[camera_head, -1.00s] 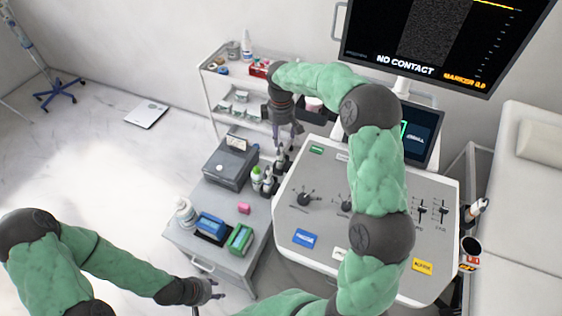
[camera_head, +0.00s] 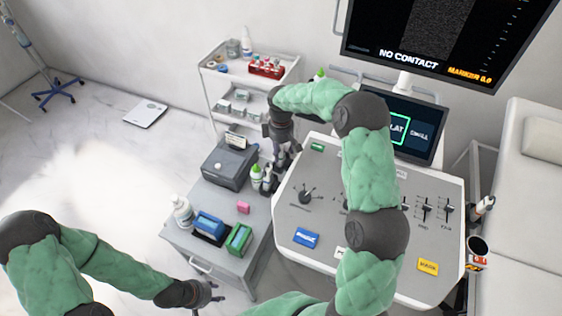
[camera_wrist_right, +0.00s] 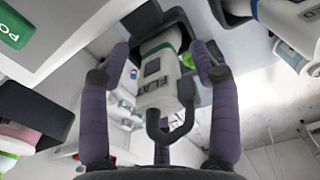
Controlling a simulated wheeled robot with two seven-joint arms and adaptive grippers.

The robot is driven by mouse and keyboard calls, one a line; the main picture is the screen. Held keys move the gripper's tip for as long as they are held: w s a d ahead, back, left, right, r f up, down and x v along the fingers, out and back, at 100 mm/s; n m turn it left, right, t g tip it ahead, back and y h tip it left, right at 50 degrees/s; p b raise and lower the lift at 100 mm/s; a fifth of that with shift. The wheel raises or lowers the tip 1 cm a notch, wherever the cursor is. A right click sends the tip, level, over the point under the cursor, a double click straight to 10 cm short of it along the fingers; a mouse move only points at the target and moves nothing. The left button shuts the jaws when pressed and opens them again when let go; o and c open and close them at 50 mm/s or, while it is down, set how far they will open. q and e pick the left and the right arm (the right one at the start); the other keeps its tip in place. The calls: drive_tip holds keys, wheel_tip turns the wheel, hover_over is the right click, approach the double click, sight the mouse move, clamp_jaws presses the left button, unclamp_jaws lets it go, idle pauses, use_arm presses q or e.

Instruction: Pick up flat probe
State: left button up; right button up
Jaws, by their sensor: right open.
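The flat probe (camera_wrist_right: 157,84) is white with a green band, a small dark window and the word FLAT. In the right wrist view it sits in a dark holder, with a dark hooked cable at its near end. My right gripper (camera_wrist_right: 161,58) is open, with its purple-grey fingers on either side of the probe; I see no clear contact. In the head view my right gripper (camera_head: 284,158) is at the left edge of the console, and I cannot make out the probe there. My left gripper (camera_head: 208,293) looks open and empty, low in front of the grey cart.
The console (camera_head: 326,190) with knobs and sliders is right of my gripper. The grey cart (camera_head: 225,263) holds bottles (camera_head: 182,212), a grey box (camera_head: 229,164) and blue and green boxes. A white shelf (camera_head: 207,92) stands behind. A green-marked part (camera_wrist_right: 17,27) is at the wrist view's upper left.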

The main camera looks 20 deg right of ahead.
drive_tip(key=shift+f, duration=0.45)
drive_tip(key=c, duration=1.2)
drive_tip(key=shift+r, duration=0.1)
